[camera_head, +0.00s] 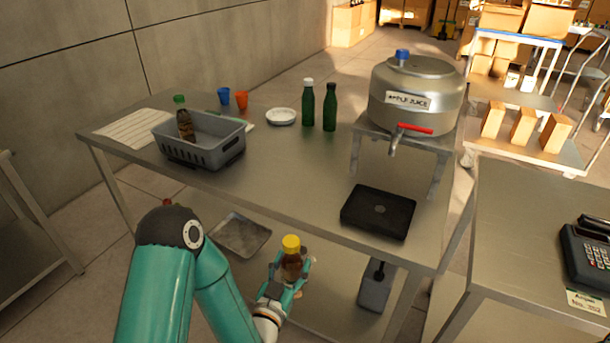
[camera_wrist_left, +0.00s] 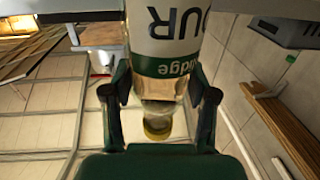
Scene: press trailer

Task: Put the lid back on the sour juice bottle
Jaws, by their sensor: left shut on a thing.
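My left gripper (camera_head: 289,279) is shut around a small brownish bottle (camera_head: 291,265) in front of the table's near edge. A yellow top (camera_head: 291,243) shows at the bottle's upper end; I cannot tell how firmly it sits. In the left wrist view the bottle (camera_wrist_left: 165,60) stands between my two fingers (camera_wrist_left: 160,105). Its white label shows the letters OUR, with a green band below. A yellow round shape (camera_wrist_left: 158,129) shows under the bottle there; I cannot tell what it is. My right gripper is out of view.
The steel table (camera_head: 265,160) holds a grey crate (camera_head: 205,155) with a green-capped bottle, two green bottles (camera_head: 308,105), a white dish (camera_head: 282,117), blue and orange cups, a black pad (camera_head: 379,212) and a juice dispenser (camera_head: 417,90) on a stand. The table's middle is clear.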

